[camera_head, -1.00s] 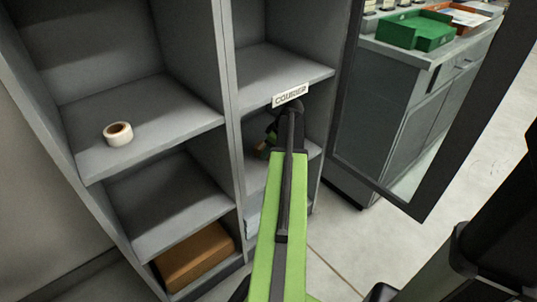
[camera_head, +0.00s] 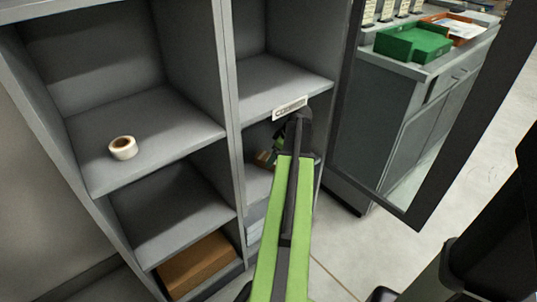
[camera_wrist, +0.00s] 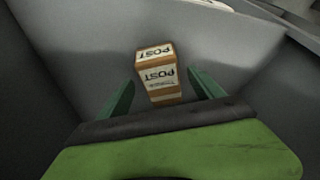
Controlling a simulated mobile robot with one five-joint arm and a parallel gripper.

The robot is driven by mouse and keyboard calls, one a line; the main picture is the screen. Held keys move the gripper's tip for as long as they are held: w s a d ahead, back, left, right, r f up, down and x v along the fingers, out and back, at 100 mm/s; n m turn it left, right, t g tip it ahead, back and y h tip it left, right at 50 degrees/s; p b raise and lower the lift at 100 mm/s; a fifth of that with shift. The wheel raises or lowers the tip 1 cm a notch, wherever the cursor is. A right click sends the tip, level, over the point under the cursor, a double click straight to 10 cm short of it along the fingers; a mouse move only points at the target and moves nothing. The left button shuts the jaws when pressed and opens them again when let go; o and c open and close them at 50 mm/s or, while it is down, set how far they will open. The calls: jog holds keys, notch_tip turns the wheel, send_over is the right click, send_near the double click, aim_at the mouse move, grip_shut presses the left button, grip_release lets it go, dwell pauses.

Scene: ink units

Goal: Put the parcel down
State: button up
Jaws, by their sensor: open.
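The parcel (camera_wrist: 158,76) is a small brown box with white labels reading POST. In the wrist view it stands on a grey shelf surface (camera_wrist: 80,40) inside a compartment. My gripper (camera_wrist: 158,92) is open, with one green finger on each side of the parcel and a visible gap to both. In the head view my gripper reaches into the compartment under the label plate (camera_head: 290,108), whose text is too small to read now. There the parcel (camera_head: 264,157) is mostly hidden behind my arm.
A tape roll (camera_head: 123,147) lies on the left column's shelf. A brown box (camera_head: 197,262) sits in the bottom left compartment. A dark-framed open door (camera_head: 440,165) stands right of my arm. Behind it, a counter carries a green tray (camera_head: 412,43).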

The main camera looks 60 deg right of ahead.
jog(key=s, duration=1)
jog(key=shift+d+f, duration=0.2)
jog(key=shift+d, duration=0.15)
jog(key=shift+s, duration=0.15)
